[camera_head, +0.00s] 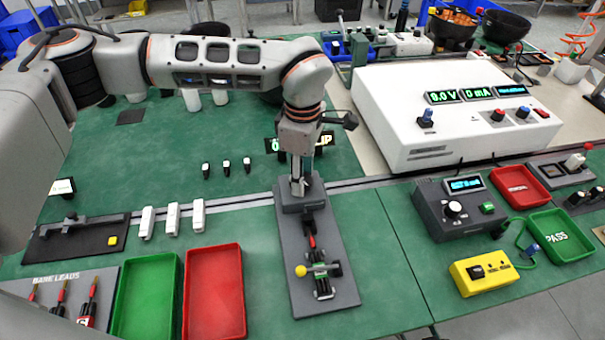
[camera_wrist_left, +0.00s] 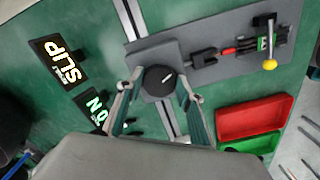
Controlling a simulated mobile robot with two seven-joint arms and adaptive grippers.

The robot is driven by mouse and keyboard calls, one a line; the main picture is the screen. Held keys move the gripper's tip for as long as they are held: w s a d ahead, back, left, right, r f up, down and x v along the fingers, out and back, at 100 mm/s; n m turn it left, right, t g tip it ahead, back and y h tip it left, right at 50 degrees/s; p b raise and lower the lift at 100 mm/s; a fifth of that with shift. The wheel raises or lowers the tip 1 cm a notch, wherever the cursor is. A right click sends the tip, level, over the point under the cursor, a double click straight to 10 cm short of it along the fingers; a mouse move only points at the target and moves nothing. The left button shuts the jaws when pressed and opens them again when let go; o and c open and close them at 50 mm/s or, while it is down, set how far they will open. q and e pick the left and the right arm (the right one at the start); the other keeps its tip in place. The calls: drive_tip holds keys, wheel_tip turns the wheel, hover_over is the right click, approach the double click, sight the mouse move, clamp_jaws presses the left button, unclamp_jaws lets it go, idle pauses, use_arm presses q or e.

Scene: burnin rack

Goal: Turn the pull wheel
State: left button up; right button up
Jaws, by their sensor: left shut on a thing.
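The pull wheel is a round black knob with a white mark (camera_wrist_left: 159,80) in the left wrist view. It sits on the grey block end of a grey pull fixture (camera_head: 334,279), which also shows in the wrist view (camera_wrist_left: 206,42). My left gripper (camera_head: 299,186) points down over that end and is shut on the wheel, one finger on each side. In the head view the gripper mostly hides the wheel. A red-tipped piece (camera_head: 312,241) and a clamp with a yellow ball lever (camera_head: 301,271) lie further along the fixture. My right gripper is not in view.
A green tray (camera_head: 147,292) and a red tray (camera_head: 214,290) stand left of the fixture. A grey meter box (camera_head: 459,208) and a white power supply (camera_head: 455,115) are to the right. A lit display (camera_head: 327,139) stands behind the gripper.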

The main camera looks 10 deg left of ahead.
use_arm(q)
drive_tip(key=n, duration=0.7)
drive_tip(key=shift+w, duration=0.15)
drive_tip(key=n, duration=0.8)
drive_tip(key=shift+w+a+n, duration=0.1)
drive_tip(key=shift+a+n, duration=0.05)
drive_tip(key=shift+n, duration=0.15)
drive_tip(key=n, duration=0.3)
drive_tip(key=shift+n, duration=0.3)
drive_tip(key=n, duration=0.3)
drive_tip(key=shift+a+n+b, duration=0.1)
drive_tip(key=shift+n+b, duration=0.2)
drive_tip(key=n, duration=0.3)
drive_tip(key=shift+a+n, duration=0.1)
drive_tip(key=shift+n, duration=2.1)
